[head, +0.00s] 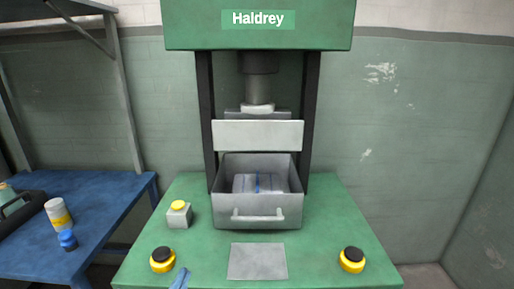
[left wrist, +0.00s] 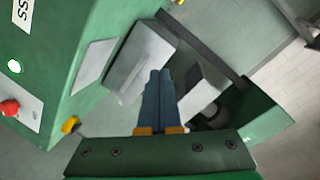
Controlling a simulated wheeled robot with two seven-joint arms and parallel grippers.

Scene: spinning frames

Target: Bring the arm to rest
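The tip of my left gripper (head: 180,280) shows at the bottom edge of the head view, over the front of the green press bed (head: 205,268), left of the grey plate. In the left wrist view my left gripper (left wrist: 160,75) has its two blue-grey fingers side by side with their tips together, and nothing shows between them. The rest of the left arm is out of the head view. My right gripper is in neither view.
A green press (head: 258,35) marked "Haldrey" stands ahead. Its grey drawer (head: 258,220) holds a grey block (head: 245,183) with a blue stripe. Black-topped yellow buttons flank the grey plate (head: 257,262). A blue table (head: 105,190) with a can (head: 58,215) stands at left.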

